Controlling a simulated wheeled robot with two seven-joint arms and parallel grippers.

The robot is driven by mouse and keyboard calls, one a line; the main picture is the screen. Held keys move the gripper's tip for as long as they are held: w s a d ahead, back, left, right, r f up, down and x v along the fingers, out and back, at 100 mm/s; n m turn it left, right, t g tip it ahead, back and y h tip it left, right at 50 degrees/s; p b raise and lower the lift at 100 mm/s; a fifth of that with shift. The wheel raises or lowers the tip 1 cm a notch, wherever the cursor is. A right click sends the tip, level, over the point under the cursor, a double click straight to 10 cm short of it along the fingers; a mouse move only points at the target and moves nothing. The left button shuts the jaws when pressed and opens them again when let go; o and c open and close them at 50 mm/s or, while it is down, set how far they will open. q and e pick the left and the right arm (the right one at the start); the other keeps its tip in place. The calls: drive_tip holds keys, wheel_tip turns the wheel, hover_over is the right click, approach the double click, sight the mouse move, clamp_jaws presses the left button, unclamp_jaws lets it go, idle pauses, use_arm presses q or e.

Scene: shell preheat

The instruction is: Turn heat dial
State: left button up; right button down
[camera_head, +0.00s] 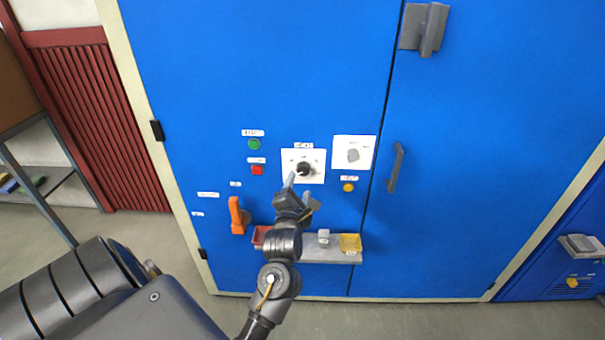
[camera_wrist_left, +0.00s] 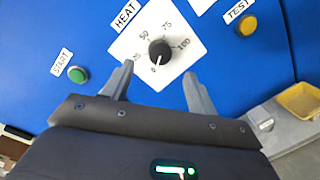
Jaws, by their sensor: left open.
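The heat dial (camera_head: 304,169) is a black knob on a white plate on the blue cabinet. In the left wrist view the dial (camera_wrist_left: 159,50) sits under the label HEAT, with marks 25, 50, 75 and 100 around it. Its white pointer line points down, near a mark that looks like 0. My left gripper (camera_head: 299,188) is just below the dial in the head view. In the wrist view its two fingers (camera_wrist_left: 158,82) are spread apart, with the dial beyond and between them. The gripper is open and empty. My right gripper is not in view.
A green START button (camera_head: 254,144), a red button (camera_head: 257,170), a yellow TEST button (camera_head: 348,188) and a grey knob (camera_head: 353,155) surround the dial. An orange handle (camera_head: 236,215) is lower left. A grey shelf (camera_head: 325,256) with small bins juts out below. A door handle (camera_head: 395,168) is right.

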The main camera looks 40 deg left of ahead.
sight(303, 171)
use_arm(q)
drive_tip(key=p+x, duration=0.1)
drive_tip(key=x, duration=0.6)
drive_tip(key=c, duration=1)
